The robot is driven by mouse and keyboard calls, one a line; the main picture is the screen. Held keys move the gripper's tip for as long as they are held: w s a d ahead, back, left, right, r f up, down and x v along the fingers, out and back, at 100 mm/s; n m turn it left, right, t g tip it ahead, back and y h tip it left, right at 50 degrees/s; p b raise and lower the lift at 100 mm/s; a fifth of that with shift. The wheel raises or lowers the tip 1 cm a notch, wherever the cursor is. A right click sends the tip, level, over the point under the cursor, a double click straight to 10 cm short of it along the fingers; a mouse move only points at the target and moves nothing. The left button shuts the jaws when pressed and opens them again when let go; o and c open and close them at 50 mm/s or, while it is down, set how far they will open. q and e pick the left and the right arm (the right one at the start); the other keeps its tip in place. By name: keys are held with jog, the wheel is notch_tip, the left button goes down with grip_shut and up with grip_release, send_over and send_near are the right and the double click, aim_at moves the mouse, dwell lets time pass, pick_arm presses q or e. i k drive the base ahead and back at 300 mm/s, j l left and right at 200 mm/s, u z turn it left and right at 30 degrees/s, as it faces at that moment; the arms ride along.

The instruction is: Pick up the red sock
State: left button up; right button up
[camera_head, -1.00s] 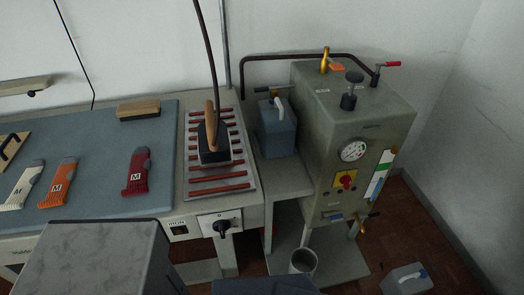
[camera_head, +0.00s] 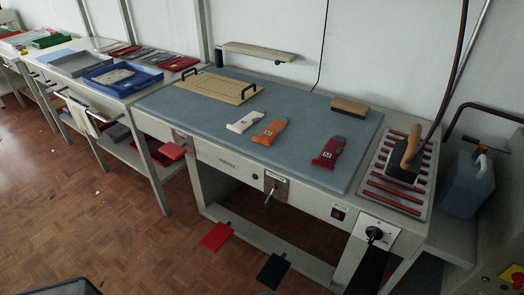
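The red sock (camera_head: 328,152) lies flat on the blue-grey top of the ironing table (camera_head: 222,113), right of the middle. It is dark red with a grey end and a small white mark. An orange sock (camera_head: 269,131) and a white sock (camera_head: 244,122) lie to its left, apart from it. Neither of my grippers shows in the head view.
An iron (camera_head: 405,163) stands on a red-striped rest right of the red sock. A wooden brush (camera_head: 349,106) lies behind it. A wooden board with black handles (camera_head: 217,87) lies at the left. Pedals (camera_head: 217,236) sit below; the floor (camera_head: 125,235) at left is open.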

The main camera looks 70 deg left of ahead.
aim_at(334, 147)
jog(key=u, duration=0.45)
jog(key=k+u, duration=0.1)
jog(key=u, duration=0.3)
jog(key=k+u, duration=0.1)
jog(key=u, duration=0.8)
